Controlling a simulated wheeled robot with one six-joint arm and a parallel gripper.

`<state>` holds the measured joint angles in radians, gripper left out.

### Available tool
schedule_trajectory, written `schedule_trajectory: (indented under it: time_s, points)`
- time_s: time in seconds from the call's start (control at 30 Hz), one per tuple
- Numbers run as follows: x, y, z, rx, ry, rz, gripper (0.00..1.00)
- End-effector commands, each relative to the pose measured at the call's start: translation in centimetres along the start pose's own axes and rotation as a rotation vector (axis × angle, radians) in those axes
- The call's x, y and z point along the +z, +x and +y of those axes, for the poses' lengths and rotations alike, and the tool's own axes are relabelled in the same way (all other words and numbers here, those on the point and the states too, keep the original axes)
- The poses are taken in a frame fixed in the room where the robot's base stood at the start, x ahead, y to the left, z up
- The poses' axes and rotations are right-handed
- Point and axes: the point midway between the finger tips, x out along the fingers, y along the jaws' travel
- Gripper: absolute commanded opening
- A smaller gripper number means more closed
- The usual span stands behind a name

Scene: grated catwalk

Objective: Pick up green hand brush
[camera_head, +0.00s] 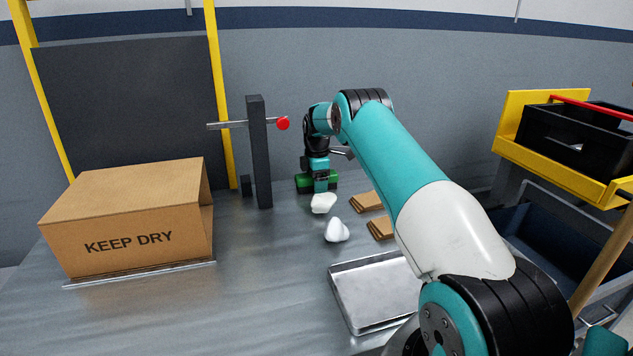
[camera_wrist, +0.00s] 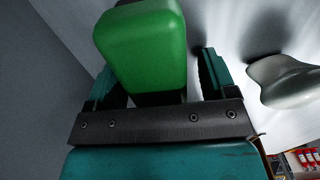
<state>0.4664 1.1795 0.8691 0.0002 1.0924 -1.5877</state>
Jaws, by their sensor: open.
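The green hand brush (camera_head: 303,182) lies near the back of the grey work surface in the head view, partly hidden by my gripper (camera_head: 320,187), which is right at it from above. In the wrist view the brush's green block (camera_wrist: 148,45) sits between the two teal fingers of my gripper (camera_wrist: 155,75). The fingers are apart, with a visible gap on the right side of the block. The brush's lower part is hidden behind the dark gripper bar.
Two white lumps (camera_head: 336,230) lie in front of the brush. Brown wooden pieces (camera_head: 366,201) and a metal tray (camera_head: 375,290) are to the right. A dark post (camera_head: 259,150) with a red-tipped bar (camera_head: 283,123) stands left. A KEEP DRY carton (camera_head: 130,220) sits far left.

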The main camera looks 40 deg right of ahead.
Motion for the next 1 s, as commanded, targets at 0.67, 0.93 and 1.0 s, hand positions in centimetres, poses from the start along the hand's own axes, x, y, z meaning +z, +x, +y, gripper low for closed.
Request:
schedule_trajectory:
  time_s: [0.67, 0.93, 1.0]
  points:
    - [0.0, -0.2, 0.0, 0.001, 0.0, 0.0, 0.22]
    - [0.0, -2.7, 0.1, 0.004, 0.0, 0.0, 0.22]
    - [0.0, -4.2, 0.1, 0.005, 0.0, 0.0, 0.22]
